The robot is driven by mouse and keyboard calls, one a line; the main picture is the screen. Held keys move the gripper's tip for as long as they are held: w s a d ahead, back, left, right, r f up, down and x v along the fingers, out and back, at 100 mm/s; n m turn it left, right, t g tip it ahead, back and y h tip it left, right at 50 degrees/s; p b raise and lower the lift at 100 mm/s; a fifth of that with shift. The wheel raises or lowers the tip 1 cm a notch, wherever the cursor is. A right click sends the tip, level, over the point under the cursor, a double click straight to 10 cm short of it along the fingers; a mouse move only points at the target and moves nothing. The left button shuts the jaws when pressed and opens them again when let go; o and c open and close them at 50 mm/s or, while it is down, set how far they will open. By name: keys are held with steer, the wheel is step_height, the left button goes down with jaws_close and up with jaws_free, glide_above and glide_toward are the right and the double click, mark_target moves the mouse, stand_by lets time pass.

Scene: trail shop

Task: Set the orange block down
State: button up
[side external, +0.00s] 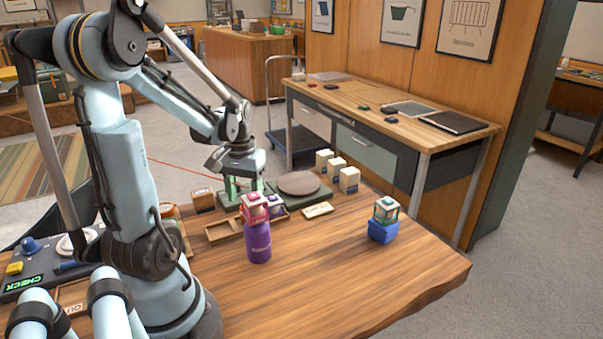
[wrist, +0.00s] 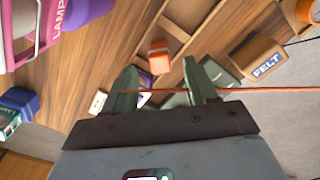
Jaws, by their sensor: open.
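The orange block (wrist: 159,57) shows in the wrist view between my fingertips in the picture, by the thin walls of a wooden tray (wrist: 172,28). I cannot tell whether it rests on the tray floor or beside a wall. My gripper (wrist: 160,66) has its two green fingers apart, one on each side of the block, with gaps visible. In the side external view my gripper (side external: 243,192) points down behind the tray (side external: 223,232), and the orange block cannot be made out there.
A purple container (side external: 258,242) with a pink lantern (side external: 254,208) stands close in front of the tray. A blue block (side external: 383,232) under a teal lantern stands right. A brown disc (side external: 299,183) and white boxes (side external: 348,180) lie behind. The table's front right is clear.

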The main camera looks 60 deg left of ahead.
step_height(320, 180, up, 8)
steer(key=w+d+m+t, duration=0.3)
steer(key=d+m, duration=0.1)
steer(key=d, duration=0.7)
steer(key=w+d+m+t, duration=0.4)
steer(key=d+m, duration=0.1)
steer(key=d, duration=0.6)
steer(key=shift+w+d+f, duration=0.25)
steer(key=shift+d+f, duration=0.05)
steer(key=shift+f, duration=0.15)
